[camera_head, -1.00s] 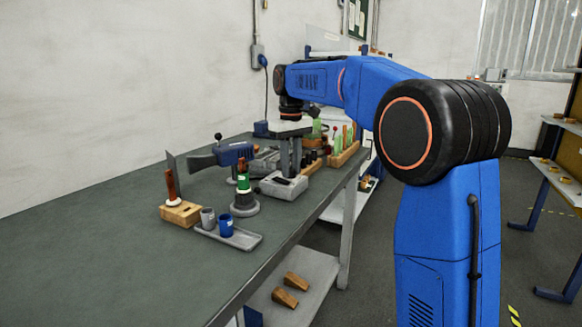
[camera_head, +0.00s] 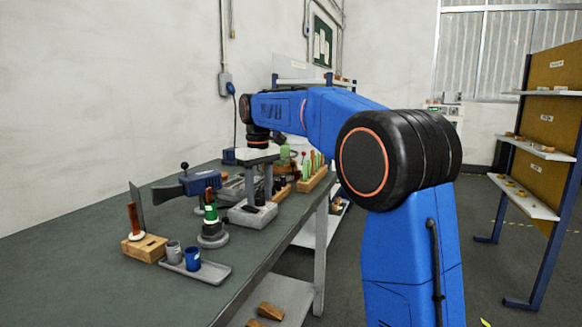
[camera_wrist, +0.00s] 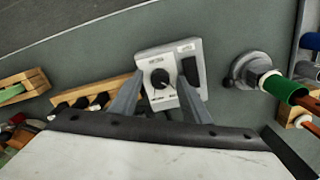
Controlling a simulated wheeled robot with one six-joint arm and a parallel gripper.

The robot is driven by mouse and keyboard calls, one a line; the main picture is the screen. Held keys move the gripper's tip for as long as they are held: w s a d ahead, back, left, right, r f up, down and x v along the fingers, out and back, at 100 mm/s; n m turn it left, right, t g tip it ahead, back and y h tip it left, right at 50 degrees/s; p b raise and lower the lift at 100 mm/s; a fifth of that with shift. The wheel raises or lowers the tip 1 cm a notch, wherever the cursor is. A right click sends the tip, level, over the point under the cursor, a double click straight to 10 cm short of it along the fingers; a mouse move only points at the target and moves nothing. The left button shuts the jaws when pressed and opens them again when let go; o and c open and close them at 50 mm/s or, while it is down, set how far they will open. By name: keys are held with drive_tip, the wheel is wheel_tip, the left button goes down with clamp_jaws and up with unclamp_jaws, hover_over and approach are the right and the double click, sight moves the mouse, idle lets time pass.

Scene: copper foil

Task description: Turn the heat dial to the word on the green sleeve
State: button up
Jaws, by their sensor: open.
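The grey control box (camera_head: 254,216) sits on the bench, and in the wrist view (camera_wrist: 190,48) it carries a round black dial (camera_wrist: 160,77) with a pale pointer mark and a dark rectangular part beside it. Small labels around the dial are too small to read. My gripper (camera_head: 262,200) points down over the box; in the wrist view its two fingers (camera_wrist: 158,98) stand apart on either side of the dial, apparently empty. The green sleeve (camera_head: 210,213) is on a tool standing in a round grey base; it also shows in the wrist view (camera_wrist: 284,88). Its word is not legible.
A grey tray (camera_head: 212,272) with a grey cup (camera_head: 173,251) and a blue cup (camera_head: 193,259) lies near the front edge. A wooden block (camera_head: 140,247), a blue tool (camera_head: 199,184) and a rack of green-handled tools (camera_head: 313,178) stand nearby. The left of the bench is clear.

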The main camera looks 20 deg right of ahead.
drive_tip(key=m, duration=0.4)
drive_tip(key=shift+m, duration=0.3)
drive_tip(key=m, duration=1.3)
drive_tip(key=shift+r, duration=0.4)
wheel_tip(320, 180, up, 16)
drive_tip(key=s+d+r+n, duration=0.1)
drive_tip(key=s+d+n, duration=0.3)
drive_tip(key=d+n, duration=0.6)
drive_tip(key=s+d+r+n, duration=0.2)
drive_tip(key=s+d+n, duration=0.3)
drive_tip(key=n, duration=1.5)
drive_tip(key=d, duration=0.5)
drive_tip(key=shift+d, duration=0.25)
